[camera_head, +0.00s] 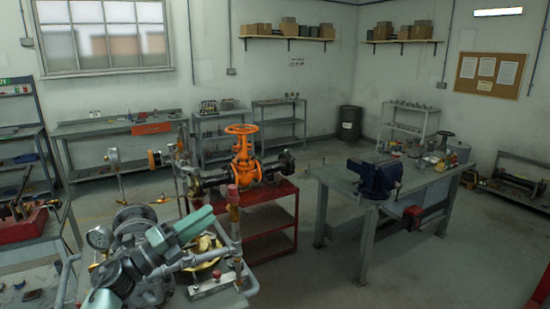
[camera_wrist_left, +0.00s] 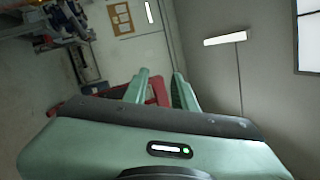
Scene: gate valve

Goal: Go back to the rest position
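The orange gate valve (camera_head: 243,160) stands upright on the red cart, with its orange handwheel (camera_head: 241,129) on top and dark pipe ends to both sides. My left gripper (camera_head: 195,224), green, shows in the head view at the lower left, in front of the valve and apart from it. In the left wrist view, the two green fingers of this gripper (camera_wrist_left: 160,76) stand apart with nothing held between them. A red thing shows behind them. My right gripper is not in view.
The red cart (camera_head: 268,211) carries the valve. A grey workbench with a blue vise (camera_head: 374,176) stands to the right. Pipework with a pressure gauge (camera_head: 99,238) crowds the lower left around my arm. The floor (camera_head: 440,275) at the lower right is mostly clear.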

